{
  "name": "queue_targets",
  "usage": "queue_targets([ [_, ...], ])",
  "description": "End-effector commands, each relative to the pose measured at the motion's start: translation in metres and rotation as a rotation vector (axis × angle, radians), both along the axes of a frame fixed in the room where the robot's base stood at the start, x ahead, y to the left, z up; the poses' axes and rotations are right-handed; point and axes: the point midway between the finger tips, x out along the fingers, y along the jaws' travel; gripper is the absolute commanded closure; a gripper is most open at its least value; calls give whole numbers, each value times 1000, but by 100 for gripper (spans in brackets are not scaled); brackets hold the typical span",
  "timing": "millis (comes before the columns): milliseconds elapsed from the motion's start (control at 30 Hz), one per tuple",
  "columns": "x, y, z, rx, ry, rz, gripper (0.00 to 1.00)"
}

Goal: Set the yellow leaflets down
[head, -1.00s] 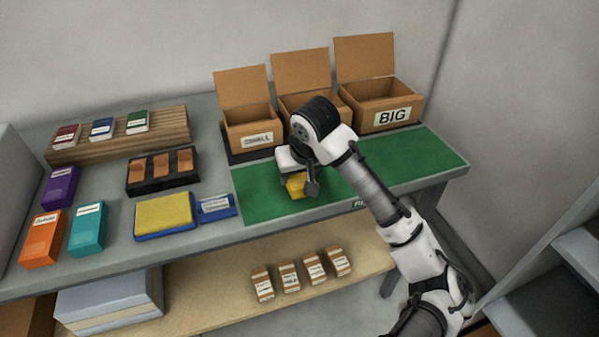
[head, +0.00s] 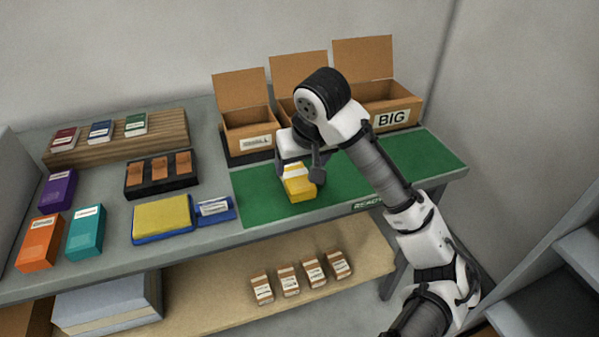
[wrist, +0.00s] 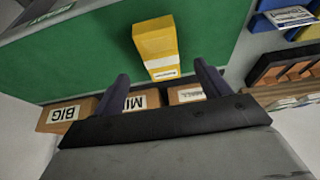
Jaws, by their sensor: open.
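The yellow leaflets (head: 299,187) are a yellow block with a white label band, resting on the green mat (head: 263,201) in front of the small box. In the wrist view the yellow leaflets (wrist: 156,46) lie on the green mat (wrist: 85,55), just beyond the fingertips. My gripper (head: 301,172) is above and behind the block in the head view, and partly hides it. In the wrist view my gripper (wrist: 160,82) has its two fingers wide apart, with nothing between them.
Three open cardboard boxes stand behind the mat: small (head: 249,140), a middle one mostly hidden by my arm, and big (head: 400,116). A yellow pad on a blue tray (head: 162,217) lies left of the mat. The mat's right part is clear.

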Motion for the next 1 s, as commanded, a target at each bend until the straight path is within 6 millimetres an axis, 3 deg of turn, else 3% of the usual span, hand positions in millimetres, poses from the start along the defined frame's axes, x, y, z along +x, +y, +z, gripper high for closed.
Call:
queue_targets([
  [100, -8, -4, 23, -5, -4, -2, 24],
  [300, -17, -6, 44, -2, -2, -1, 24],
  [633, -19, -6, 49, 1, -1, 0, 24],
  [700, -17, 1, 50, 12, -17, 16, 24],
  [767, -11, 19, 52, 41, -55, 51, 24],
  [867, 2, 77, 62, 140, -187, 164, 24],
  [1000, 4, 193, 100, 364, -474, 385, 24],
])
